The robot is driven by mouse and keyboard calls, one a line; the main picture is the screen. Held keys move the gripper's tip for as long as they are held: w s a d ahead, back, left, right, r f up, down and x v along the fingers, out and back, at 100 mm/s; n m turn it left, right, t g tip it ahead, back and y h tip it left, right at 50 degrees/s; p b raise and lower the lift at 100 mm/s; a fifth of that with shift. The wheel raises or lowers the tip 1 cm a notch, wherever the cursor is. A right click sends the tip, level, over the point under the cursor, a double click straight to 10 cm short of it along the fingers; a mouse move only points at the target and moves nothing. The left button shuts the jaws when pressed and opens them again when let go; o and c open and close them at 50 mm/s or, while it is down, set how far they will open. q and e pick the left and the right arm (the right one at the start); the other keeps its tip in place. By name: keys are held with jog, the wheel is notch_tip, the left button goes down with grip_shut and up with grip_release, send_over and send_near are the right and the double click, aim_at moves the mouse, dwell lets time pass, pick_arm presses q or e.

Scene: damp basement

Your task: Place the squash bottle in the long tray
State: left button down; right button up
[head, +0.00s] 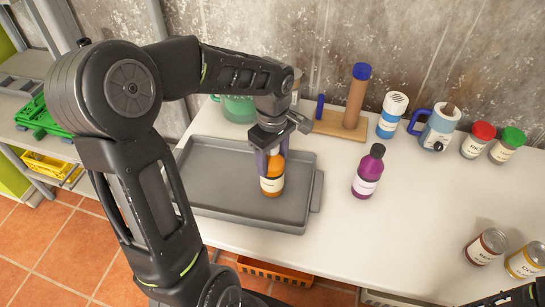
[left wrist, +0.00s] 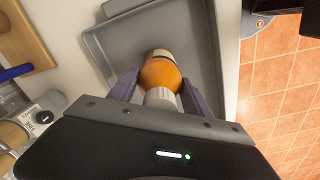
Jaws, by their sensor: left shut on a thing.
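The squash bottle (head: 272,184) is orange with a pale label. My left gripper (head: 268,158) is shut on its upper part from above, and the left wrist view shows the bottle (left wrist: 160,74) between the two purple-grey fingers (left wrist: 158,92). The bottle is about upright, within the outline of the long tray (head: 225,207), towards its right end. I cannot tell whether its base touches the tray floor. The grey tray also shows in the left wrist view (left wrist: 195,40). A dark part of my right arm shows at the bottom right corner, its fingers not visible.
A purple bottle (head: 368,172) stands right of the tray. Two cans (head: 487,246) stand at the front right. The table's middle right is clear.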

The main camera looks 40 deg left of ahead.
pick_arm(q)
jog(key=shift+r, duration=0.1)
jog(key=shift+c, duration=2.3)
grip_release()
jog(key=shift+f, duration=0.2)
notch_tip(320, 180, up, 12)
jog(key=shift+r, duration=0.2)
